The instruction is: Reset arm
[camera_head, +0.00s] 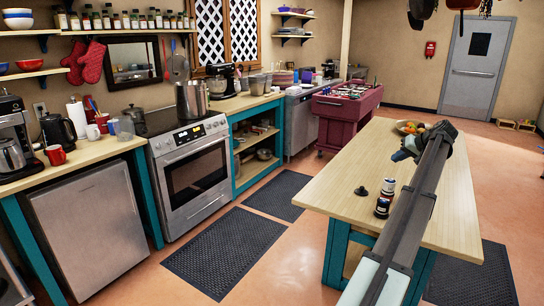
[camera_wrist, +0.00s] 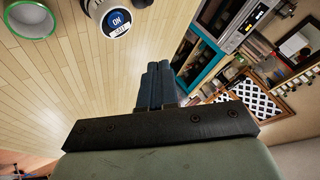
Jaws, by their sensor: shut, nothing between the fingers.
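My gripper (camera_head: 402,153) hangs over the wooden island table (camera_head: 340,165) at the end of my arm, which reaches in from the lower right of the head view. In the wrist view the fingers (camera_wrist: 155,82) lie together, shut, with nothing between them. A small jar (camera_head: 382,207) with a dark lid stands on the table left of my arm.
A fruit bowl (camera_head: 408,127) sits at the table's far end, behind my gripper. A small dark object (camera_head: 361,191) lies near the jars. A green-rimmed round item (camera_wrist: 30,20) shows in the wrist view. The stove (camera_head: 192,168) and counters stand left, across a matted aisle.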

